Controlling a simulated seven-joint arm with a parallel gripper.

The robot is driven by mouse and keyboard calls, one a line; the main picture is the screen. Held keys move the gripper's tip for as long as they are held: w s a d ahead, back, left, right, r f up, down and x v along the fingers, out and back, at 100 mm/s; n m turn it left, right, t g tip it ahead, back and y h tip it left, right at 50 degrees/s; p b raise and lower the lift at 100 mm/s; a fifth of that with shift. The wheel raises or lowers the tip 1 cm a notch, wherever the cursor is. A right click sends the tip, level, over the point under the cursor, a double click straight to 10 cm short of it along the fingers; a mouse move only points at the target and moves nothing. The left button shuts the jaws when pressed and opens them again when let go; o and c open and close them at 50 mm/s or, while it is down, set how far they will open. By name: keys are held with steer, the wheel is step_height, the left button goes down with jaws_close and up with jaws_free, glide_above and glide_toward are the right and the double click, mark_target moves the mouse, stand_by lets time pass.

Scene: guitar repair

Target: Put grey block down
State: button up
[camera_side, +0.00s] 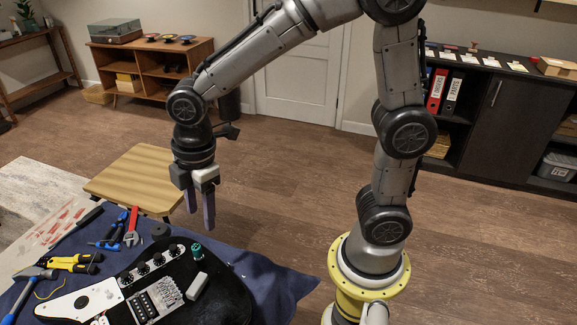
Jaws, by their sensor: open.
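The grey block (197,286) lies on the black guitar body (222,299), to the right of the bridge. My gripper (200,211) points down above and behind the guitar, clear of the block. Its two purple-grey fingers are apart, with nothing visible between them.
The guitar rests on a blue cloth (265,281). A green-topped part (197,251) stands close behind the block. A wooden stool (138,177) stands behind the table.

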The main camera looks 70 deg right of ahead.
steer(key=s+d+r+m+t, duration=0.2)
steer(key=s+d+r+m, duration=0.1)
steer(key=s+d+m, duration=0.2)
steer(key=s+d+r+m+t, duration=0.2)
steer(key=s+d+r+m, duration=0.2)
steer(key=s+m, duration=0.4)
steer(key=shift+s+d+r+m, duration=0.25)
steer(key=shift+s+d, duration=0.35)
steer(key=shift+s, duration=0.6)
steer(key=shift+o, duration=0.5)
